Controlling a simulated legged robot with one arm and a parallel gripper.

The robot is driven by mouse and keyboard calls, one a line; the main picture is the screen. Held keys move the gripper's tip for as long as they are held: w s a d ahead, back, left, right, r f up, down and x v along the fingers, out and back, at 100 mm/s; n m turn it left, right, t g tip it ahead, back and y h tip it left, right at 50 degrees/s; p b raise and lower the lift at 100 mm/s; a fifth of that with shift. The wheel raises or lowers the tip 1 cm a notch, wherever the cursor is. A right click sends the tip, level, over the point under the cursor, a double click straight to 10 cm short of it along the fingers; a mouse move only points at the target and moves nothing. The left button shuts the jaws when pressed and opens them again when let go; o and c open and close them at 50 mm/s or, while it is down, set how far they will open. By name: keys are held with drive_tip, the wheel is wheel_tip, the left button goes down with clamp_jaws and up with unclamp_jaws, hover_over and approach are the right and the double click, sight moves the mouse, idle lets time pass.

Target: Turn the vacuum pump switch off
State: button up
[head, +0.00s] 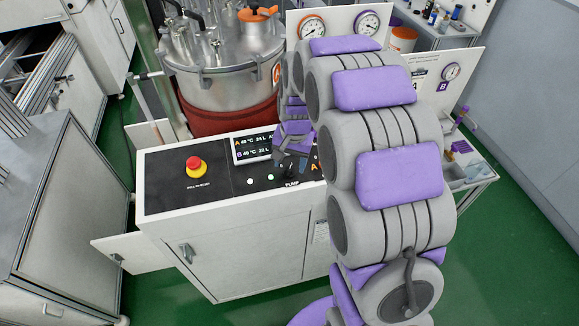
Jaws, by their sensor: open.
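A white control cabinet (240,256) stands in the middle, with a black panel (223,187) on its top. The label PUMP (292,184) is printed on the panel, and a small switch lever (287,170) shows just above it, partly covered by my gripper. My gripper (289,160) is over the panel by the PUMP label, open. Its fingers are small and partly hidden by my arm, so I cannot tell whether they touch the switch. The switch's position is too small to read.
A red emergency button (195,165) on a yellow base sits left on the panel. A small display (254,147) stands behind it. A steel tank (222,67) with a red band and gauges (368,24) are beyond. A cabinet door (127,254) sticks out left.

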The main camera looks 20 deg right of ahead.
sight(289, 171)
drive_tip(key=shift+a+f, duration=0.1)
drive_tip(key=shift+f, duration=1.25)
drive_tip(key=c, duration=1)
